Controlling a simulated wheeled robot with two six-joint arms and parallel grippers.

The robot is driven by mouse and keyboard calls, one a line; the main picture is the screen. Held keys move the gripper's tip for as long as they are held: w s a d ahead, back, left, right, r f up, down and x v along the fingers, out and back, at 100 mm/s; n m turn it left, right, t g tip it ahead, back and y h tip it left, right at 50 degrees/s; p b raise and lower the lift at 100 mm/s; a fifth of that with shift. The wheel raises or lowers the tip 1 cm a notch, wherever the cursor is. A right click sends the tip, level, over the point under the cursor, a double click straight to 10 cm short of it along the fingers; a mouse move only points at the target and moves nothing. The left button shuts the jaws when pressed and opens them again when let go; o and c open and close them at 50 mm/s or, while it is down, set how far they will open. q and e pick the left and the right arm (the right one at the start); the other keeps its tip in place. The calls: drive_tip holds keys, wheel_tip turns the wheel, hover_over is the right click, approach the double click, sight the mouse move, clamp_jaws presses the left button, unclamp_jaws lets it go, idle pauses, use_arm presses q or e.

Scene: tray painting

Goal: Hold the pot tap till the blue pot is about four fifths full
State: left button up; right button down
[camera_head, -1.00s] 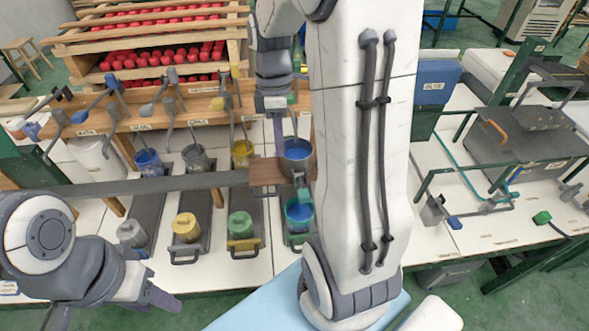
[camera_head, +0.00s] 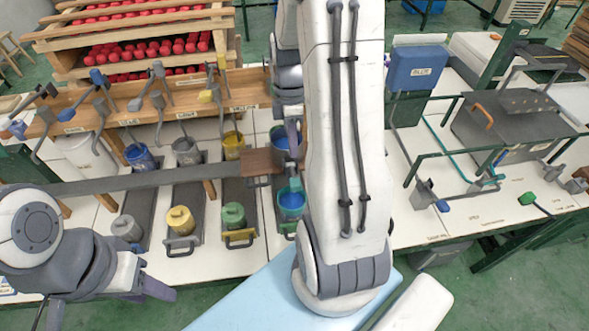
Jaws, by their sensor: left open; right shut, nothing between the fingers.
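A pot with blue paint inside (camera_head: 280,143) stands in the right-hand lane, partly hidden by my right gripper (camera_head: 293,137). That gripper points down, shut and empty, in front of this pot; I cannot tell whether they touch. A teal pot with blue liquid (camera_head: 291,202) stands nearer in the same lane. Another blue pot (camera_head: 139,158) stands at the back of the left lane. I cannot tell which is the task's blue pot, or its exact fill level. The right-hand tap is hidden behind my arm. My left gripper (camera_head: 105,303) is open and empty at lower left.
A grey pot (camera_head: 186,152) and yellow pot (camera_head: 233,146) stand at the back; grey, yellow and green pots stand in front. A dark bar (camera_head: 130,183) crosses the lanes to a brown plate (camera_head: 257,162). A blue box (camera_head: 415,68) stands right.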

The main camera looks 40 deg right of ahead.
sight(294, 182)
drive_tip(key=p+x, duration=0.1)
drive_tip(key=x, duration=0.7)
drive_tip(key=shift+f+p, duration=0.15)
drive_tip(key=shift+p, duration=0.2)
use_arm(q)
wheel_tip(294, 182, up, 2)
